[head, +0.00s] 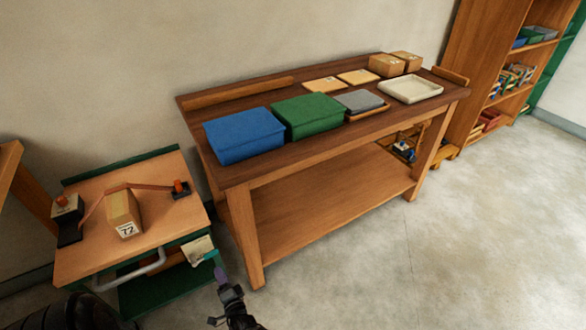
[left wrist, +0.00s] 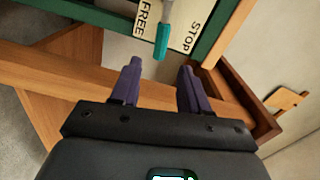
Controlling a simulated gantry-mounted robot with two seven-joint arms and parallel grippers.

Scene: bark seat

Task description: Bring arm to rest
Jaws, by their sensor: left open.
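My left gripper (head: 222,279) is at the bottom of the head view, in front of the small cart's right side. In the left wrist view its two purple fingers (left wrist: 158,85) are apart with nothing between them. A teal-tipped lever (left wrist: 163,38) on a cream plate marked FREE and STOP (left wrist: 186,32) lies just beyond the fingertips. In the head view the plate (head: 197,250) is on the cart's front right corner. The lever does not appear to be gripped. My right gripper is not in view.
The cart (head: 82,262) carries a wooden block marked 72 (head: 124,214). A wooden table (head: 262,178) behind holds a blue bin (head: 243,136), a green bin (head: 308,117) and a cream tray (head: 411,89). A shelf (head: 477,75) stands far right. The floor at right is clear.

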